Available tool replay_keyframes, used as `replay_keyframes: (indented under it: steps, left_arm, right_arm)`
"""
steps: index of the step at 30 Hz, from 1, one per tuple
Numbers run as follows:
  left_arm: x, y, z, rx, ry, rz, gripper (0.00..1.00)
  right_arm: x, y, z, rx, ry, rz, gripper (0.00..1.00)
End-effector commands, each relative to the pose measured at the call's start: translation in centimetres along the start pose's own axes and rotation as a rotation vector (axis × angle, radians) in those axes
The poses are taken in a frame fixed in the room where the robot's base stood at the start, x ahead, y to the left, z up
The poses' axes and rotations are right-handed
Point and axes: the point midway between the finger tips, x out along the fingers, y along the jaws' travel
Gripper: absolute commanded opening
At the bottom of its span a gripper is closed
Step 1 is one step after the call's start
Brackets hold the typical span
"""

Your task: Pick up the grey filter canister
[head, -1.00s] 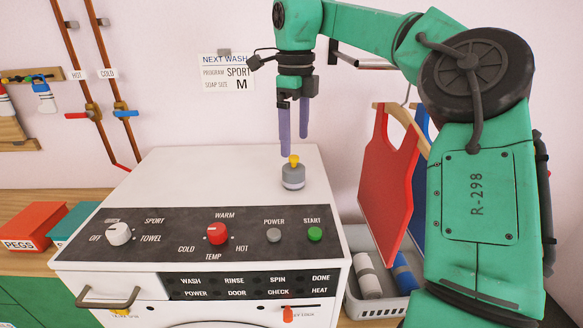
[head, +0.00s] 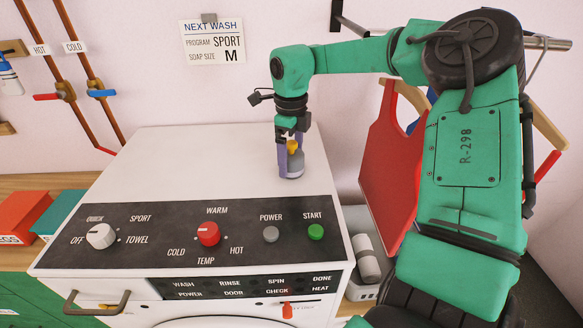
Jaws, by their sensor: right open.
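The grey filter canister (head: 291,165) with a yellow top knob stands upright on the white washing machine's top (head: 190,165), toward its right side behind the control panel. My right gripper (head: 290,160) points straight down over the canister. Its purple fingers are open and reach down around the canister. One finger shows at the canister's left side; the other is mostly hidden, and I cannot tell whether either touches it. My left gripper is not in view.
The control panel (head: 190,245) with knobs and buttons lies in front of the canister. A red garment (head: 395,170) hangs to the right, above a grey basket (head: 358,290) holding a white roll. Red (head: 22,215) and teal boxes stand at left. The machine's top is otherwise clear.

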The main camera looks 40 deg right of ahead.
Motion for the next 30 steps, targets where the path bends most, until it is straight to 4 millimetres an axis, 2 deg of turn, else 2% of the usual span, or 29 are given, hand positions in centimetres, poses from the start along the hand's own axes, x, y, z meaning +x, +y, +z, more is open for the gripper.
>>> replay_keyframes:
  steps: [3,8,9,11,15,16,26,30]
  left_arm:
    - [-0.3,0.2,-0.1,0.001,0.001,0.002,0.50]
    - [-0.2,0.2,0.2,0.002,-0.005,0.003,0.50]
    - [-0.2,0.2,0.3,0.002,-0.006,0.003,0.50]
    - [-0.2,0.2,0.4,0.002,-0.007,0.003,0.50]
    - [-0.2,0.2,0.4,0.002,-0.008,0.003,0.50]
    - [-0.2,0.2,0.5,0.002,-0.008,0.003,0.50]
    - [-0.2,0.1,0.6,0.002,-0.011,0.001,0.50]
    - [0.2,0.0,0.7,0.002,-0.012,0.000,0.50]
  right_arm:
    - [0.9,0.0,0.0,0.000,0.000,0.000,1.00]
    - [1.0,0.0,0.0,0.000,-0.001,-0.001,1.00]
    - [1.0,0.0,0.0,0.000,0.000,-0.001,0.85]
    - [1.0,0.0,0.0,0.000,0.000,-0.001,0.62]
    - [1.0,0.0,0.0,0.000,0.000,-0.001,0.08]
    - [1.0,0.0,0.0,0.000,0.000,-0.002,0.00]
    - [0.7,0.0,0.1,0.000,-0.002,-0.002,0.00]
    - [-0.4,-0.1,0.1,0.001,-0.003,-0.004,0.00]
